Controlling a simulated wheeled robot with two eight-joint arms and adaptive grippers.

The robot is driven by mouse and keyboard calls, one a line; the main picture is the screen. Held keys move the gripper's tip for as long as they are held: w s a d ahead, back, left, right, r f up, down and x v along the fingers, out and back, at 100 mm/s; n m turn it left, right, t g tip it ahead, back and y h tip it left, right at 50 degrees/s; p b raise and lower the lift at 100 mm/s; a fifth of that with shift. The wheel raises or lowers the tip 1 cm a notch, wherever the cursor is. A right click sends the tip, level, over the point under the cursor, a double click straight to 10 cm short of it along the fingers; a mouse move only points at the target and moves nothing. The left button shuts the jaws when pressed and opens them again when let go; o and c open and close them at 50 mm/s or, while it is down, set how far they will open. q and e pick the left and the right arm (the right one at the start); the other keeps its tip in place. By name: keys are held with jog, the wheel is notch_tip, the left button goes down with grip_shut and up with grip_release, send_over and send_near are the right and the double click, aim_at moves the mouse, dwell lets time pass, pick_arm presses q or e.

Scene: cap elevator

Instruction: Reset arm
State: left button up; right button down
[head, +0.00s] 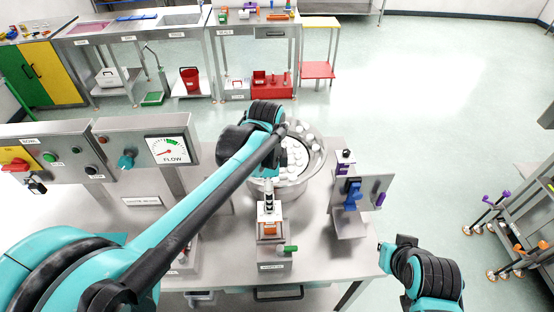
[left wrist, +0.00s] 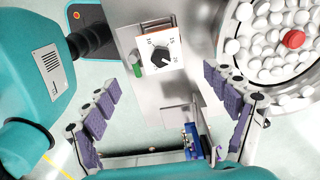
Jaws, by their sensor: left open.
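My left arm (head: 205,190) reaches in from the left across the steel table in the head view. Its gripper is hidden there. In the left wrist view my left gripper (left wrist: 162,82) is open, with its purple-padded fingers wide apart and nothing between the pads. Past the fingers are a steel stand with a black dial (left wrist: 161,57) and a bowl of white caps (left wrist: 229,62) with one red cap (left wrist: 293,39). My right arm (head: 428,275) shows at the lower right, bent beside the table; I cannot see its gripper.
The steel table (head: 325,255) carries a flow panel (head: 168,150) at left, the round cap bowl (head: 322,163), a small device with an orange part (head: 270,228), and a bracket with a blue lever (head: 352,193). A cart (head: 525,210) stands at right. Open floor lies beyond.

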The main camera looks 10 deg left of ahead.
pick_arm(q)
jog(key=s+a+f+n+t+b, duration=0.2)
jog(key=s+f+n+t+b, duration=0.1)
jog(key=s+f+n+b, duration=0.2)
jog(key=s+a+f+n+t+b, duration=0.2)
jog(key=s+f+n+t+b, duration=0.2)
jog(key=f+n+b, duration=0.5)
notch_tip(320, 180, down, 4)
jog(key=s+b, duration=0.1)
jog(key=b, duration=0.2)
jog(key=shift+s+a+n, duration=0.15)
jog(key=shift+a+n, duration=0.2)
jog(key=shift+n, duration=0.05)
jog(key=shift+r, duration=0.1)
